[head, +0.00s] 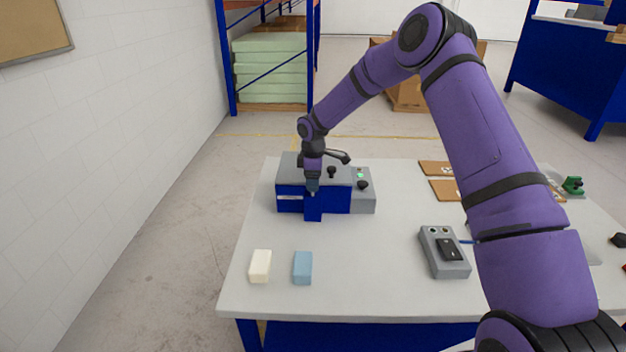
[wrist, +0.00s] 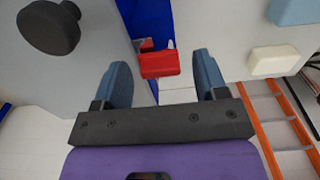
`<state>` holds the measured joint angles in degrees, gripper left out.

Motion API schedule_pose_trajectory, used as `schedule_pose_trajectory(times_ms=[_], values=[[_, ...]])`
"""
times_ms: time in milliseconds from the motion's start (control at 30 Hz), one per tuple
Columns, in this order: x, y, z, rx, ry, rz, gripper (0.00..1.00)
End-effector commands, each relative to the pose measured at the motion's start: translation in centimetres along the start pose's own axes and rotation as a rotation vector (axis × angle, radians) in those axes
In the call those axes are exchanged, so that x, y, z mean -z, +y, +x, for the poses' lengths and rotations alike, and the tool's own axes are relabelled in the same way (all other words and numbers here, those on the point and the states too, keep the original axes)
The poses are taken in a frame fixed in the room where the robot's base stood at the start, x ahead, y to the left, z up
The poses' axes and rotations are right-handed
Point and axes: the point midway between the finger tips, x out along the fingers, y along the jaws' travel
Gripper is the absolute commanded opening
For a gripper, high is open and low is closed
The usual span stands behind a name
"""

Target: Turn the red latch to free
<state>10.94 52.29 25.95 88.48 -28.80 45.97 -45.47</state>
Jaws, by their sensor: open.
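The red latch (wrist: 159,64) shows in the wrist view as a small red block at the edge of the grey and blue machine. My gripper (wrist: 165,75) is open, with its two blue-grey fingers spread to the left and right of the latch. The latch appears between and just beyond the fingertips, and I cannot tell whether either finger touches it. In the head view my gripper (head: 313,190) is at the front top edge of the machine (head: 363,202), and the latch is hidden there.
A dark knob (wrist: 48,27) stands on the machine near my gripper. A cream block (head: 260,266) and a light blue block (head: 302,267) lie on the table (head: 350,290) in front. A grey switch box (head: 444,252) sits to the right. The table's front left is otherwise clear.

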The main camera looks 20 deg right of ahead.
Motion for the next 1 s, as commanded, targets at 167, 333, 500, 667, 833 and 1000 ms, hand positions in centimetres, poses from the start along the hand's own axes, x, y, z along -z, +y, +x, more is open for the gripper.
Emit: schedule_pose_trajectory(times_ms=[167,333,500,667,833,1000], values=[[0.01,-0.01,-0.02,0.000,0.000,0.000,0.64],[0.01,-0.01,-0.03,0.000,0.000,0.000,0.25],[0.02,0.00,-0.05,0.000,0.000,0.002,0.17],[0.03,-0.01,-0.06,0.000,0.000,0.025,0.17],[0.01,-0.02,-0.09,-0.001,0.000,0.093,0.17],[-0.02,-0.03,-0.13,-0.002,0.001,0.216,0.17]])
